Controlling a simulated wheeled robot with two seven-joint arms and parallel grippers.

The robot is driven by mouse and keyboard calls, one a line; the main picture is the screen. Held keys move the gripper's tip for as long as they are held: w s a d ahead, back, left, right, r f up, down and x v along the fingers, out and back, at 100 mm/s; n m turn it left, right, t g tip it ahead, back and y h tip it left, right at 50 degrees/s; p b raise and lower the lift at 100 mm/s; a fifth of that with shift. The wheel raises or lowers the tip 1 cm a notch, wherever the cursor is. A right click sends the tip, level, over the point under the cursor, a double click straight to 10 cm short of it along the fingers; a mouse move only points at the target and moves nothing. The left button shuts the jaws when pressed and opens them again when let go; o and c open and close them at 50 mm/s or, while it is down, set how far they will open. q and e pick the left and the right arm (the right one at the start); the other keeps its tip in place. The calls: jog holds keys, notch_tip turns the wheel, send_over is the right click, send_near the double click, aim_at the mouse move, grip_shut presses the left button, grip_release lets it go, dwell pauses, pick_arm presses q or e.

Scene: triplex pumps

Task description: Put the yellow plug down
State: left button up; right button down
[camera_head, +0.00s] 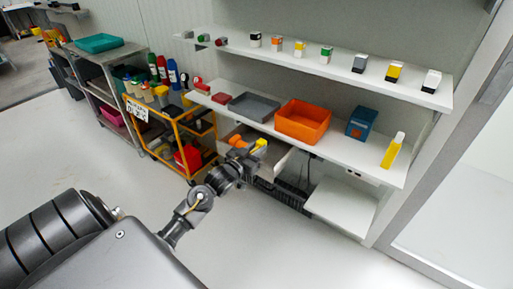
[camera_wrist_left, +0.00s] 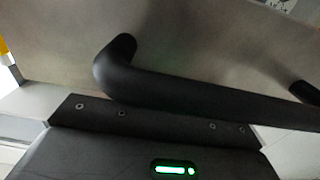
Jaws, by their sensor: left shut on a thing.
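In the head view my left gripper (camera_head: 250,143) reaches in front of the shelf unit, below the orange tray. The gripper and plug appear held over or in front of an open drawer (camera_head: 280,161); the exact height is unclear. The plug's lower side is hidden. The left wrist view shows no clear fingertips, only a yellow sliver at its left edge. My right gripper is not in view.
The middle shelf holds a grey tray (camera_head: 254,107), an orange tray (camera_head: 303,121), a blue box (camera_head: 361,122) and a yellow-white bottle (camera_head: 393,151). Several small boxes line the upper shelf. An orange cart (camera_head: 170,124) stands left. A black bar handle (camera_wrist_left: 200,92) crosses the wrist view.

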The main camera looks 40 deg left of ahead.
pick_arm(q)
jog(key=o, duration=1)
jog(key=shift+c, duration=0.2)
